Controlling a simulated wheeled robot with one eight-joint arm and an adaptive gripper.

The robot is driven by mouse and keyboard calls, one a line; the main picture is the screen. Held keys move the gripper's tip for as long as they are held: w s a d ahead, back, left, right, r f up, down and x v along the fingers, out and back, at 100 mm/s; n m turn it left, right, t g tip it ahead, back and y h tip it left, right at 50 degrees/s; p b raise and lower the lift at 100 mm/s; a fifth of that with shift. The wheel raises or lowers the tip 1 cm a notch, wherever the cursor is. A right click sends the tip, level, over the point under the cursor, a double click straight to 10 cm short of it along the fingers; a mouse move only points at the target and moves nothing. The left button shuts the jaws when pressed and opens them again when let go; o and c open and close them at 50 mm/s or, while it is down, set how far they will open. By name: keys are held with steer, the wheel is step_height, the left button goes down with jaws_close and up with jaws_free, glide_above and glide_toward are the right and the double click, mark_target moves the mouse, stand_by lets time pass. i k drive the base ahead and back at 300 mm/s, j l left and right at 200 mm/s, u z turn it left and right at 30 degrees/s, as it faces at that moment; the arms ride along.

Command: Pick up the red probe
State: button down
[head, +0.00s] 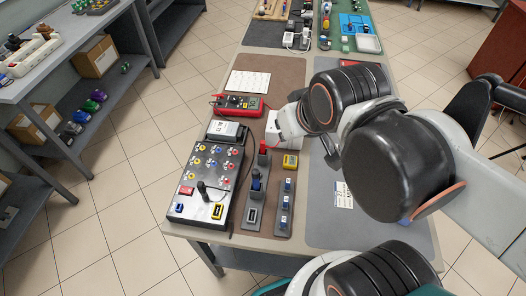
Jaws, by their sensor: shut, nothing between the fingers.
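The red probe (263,151) stands upright at the far end of a narrow grey holder (252,215), in the middle of the near table. A dark blue probe (256,184) stands nearer in the same holder. My arm reaches in from the right. A dark part that looks like my gripper (332,152) hangs below my wrist, to the right of the red probe and apart from it. My arm hides much of the gripper, and its fingertips are hard to make out. I see nothing held in it.
A test panel (208,190) with coloured sockets stands left of the holder. Another grey strip with blue parts (285,205) and a yellow block (290,161) stand to its right. A red multimeter (238,103) lies behind. The grey mat (335,225) at the right is mostly bare.

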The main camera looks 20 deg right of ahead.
mark_target(263, 146)
steer(key=k, duration=0.4)
steer(key=i+j+u, duration=0.4)
steer(key=u, duration=0.25)
steer(key=i+j, duration=0.05)
